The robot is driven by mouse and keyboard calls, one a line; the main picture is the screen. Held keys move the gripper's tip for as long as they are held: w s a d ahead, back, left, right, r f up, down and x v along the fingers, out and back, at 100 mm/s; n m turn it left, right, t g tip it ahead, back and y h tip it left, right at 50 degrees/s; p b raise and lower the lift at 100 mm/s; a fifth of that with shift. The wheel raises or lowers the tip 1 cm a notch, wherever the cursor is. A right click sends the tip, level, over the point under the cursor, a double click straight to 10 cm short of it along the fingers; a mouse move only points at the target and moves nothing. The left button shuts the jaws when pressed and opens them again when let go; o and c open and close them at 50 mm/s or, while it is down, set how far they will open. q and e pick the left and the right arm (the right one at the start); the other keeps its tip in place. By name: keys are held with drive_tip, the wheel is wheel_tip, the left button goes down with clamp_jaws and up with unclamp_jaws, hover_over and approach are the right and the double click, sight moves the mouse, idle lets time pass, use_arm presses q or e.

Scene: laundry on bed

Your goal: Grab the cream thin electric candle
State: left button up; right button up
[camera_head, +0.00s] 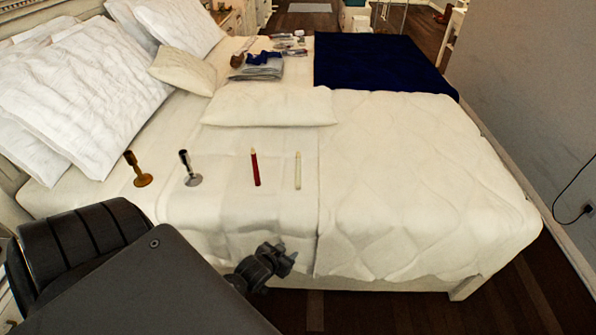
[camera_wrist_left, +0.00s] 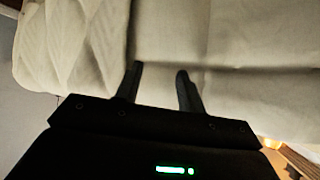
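The cream thin electric candle (camera_head: 297,171) lies on the white bed (camera_head: 420,190), to the right of a red candle (camera_head: 255,168). My left gripper (camera_head: 283,256) is at the front edge of the bed, nearer to me than the cream candle and apart from it. In the left wrist view its two dark fingers (camera_wrist_left: 161,82) stand apart with nothing between them, facing the white bed cover. The candle does not show in the left wrist view. My right gripper is in neither view.
A brass candlestick (camera_head: 139,172) and a silver candlestick (camera_head: 189,170) are left of the candles. A flat cream pillow (camera_head: 268,106) lies behind them. Folded clothes (camera_head: 258,67) and a dark blue blanket (camera_head: 375,62) are farther back. The bed's right side is clear.

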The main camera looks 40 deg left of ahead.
use_arm(q)
wheel_tip(320, 180, up, 8)
drive_tip(key=w+a+t, duration=0.1)
drive_tip(key=w+t, duration=0.1)
drive_tip(key=n+t+y, duration=0.1)
drive_tip(key=t+y, duration=0.1)
drive_tip(key=t, duration=0.3)
approach(297, 169)
drive_tip(key=w, duration=0.3)
drive_tip(key=w+a, duration=0.1)
drive_tip(key=w, duration=0.3)
drive_tip(key=w+a, duration=0.1)
drive_tip(key=w, duration=0.2)
drive_tip(key=shift+w+f+p, duration=0.3)
drive_tip(key=shift+w+p, duration=0.05)
clamp_jaws()
